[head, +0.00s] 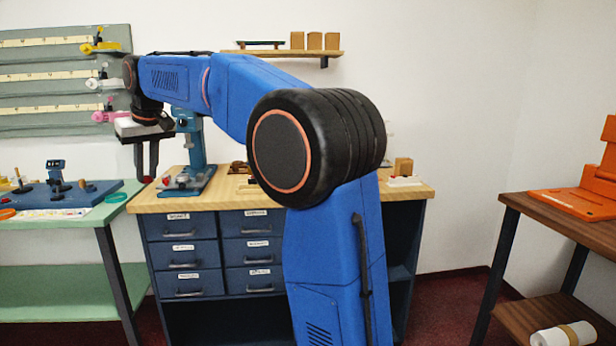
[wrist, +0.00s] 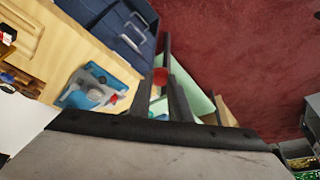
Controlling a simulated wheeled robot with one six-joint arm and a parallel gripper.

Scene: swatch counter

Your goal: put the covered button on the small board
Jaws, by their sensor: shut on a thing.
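In the head view only a little red shows at the fingertips. The gripper is above the gap between the counter and the green table. I cannot tell for sure which thing is the small board; a small white flat piece (head: 405,182) lies at the counter's right end.
The blue press (head: 195,155) stands on the wooden counter (head: 230,203), close to my gripper. The green table (head: 95,214) at left bears a dark blue board with tools (head: 75,198). A brown table (head: 560,225) at right bears an orange case (head: 580,203). My arm hides the counter's middle.

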